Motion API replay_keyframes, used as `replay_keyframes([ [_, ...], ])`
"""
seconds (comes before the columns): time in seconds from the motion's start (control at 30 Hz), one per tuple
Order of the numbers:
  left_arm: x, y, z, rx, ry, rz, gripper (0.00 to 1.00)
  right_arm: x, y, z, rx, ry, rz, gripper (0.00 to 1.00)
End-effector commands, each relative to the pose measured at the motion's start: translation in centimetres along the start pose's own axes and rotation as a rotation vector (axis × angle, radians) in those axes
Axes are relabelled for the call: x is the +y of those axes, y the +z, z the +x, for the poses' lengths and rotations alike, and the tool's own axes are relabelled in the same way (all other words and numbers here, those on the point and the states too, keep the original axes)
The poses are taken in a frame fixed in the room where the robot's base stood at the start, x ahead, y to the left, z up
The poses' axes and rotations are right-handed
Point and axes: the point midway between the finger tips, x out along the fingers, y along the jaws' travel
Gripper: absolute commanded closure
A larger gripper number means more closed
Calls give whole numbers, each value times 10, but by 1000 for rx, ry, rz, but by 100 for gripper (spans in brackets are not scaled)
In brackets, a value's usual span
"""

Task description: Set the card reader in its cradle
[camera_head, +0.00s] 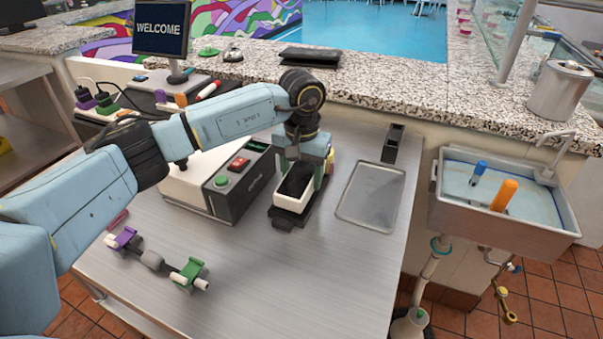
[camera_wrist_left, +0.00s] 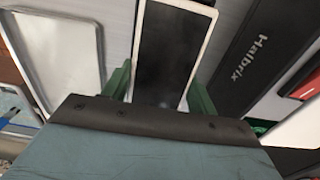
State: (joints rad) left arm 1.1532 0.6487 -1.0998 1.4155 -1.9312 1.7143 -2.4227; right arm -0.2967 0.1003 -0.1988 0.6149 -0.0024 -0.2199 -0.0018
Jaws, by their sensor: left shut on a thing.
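The card reader (camera_head: 293,203), white-edged with a dark screen, is between the green fingers of my left gripper (camera_head: 305,178). In the left wrist view the card reader (camera_wrist_left: 172,45) has one green finger on each long side, and the gripper (camera_wrist_left: 160,90) is shut on it. A black base, which looks like the cradle (camera_head: 281,219), shows beneath and around the card reader on the steel counter. The gripper hides much of both, so I cannot tell whether the reader is fully seated. My right gripper is not in view.
A black-and-white machine (camera_head: 235,195) with red and green buttons stands close on the left. A steel tray (camera_head: 371,193) and a black slotted holder (camera_head: 393,143) are on the right. A purple-and-green fitting (camera_head: 187,273) lies at front left.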

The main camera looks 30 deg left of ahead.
Motion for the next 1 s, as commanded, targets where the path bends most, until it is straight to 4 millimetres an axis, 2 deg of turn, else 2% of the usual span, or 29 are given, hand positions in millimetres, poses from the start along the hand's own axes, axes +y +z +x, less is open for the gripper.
replay_keyframes([
  [0.63, 0, 0, 17, 1, 0, 0, 72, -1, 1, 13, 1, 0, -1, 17],
  [0.67, 0, 0, 17, 1, 0, 0, 41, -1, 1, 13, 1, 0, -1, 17],
  [0.7, 0, 0, 16, 1, 0, 0, 36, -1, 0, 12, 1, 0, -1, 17],
  [0.83, 0, 0, 16, 1, 0, 0, 19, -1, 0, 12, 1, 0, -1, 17],
  [1.0, 0, 0, 16, 0, 0, 0, 17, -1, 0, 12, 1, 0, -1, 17],
])
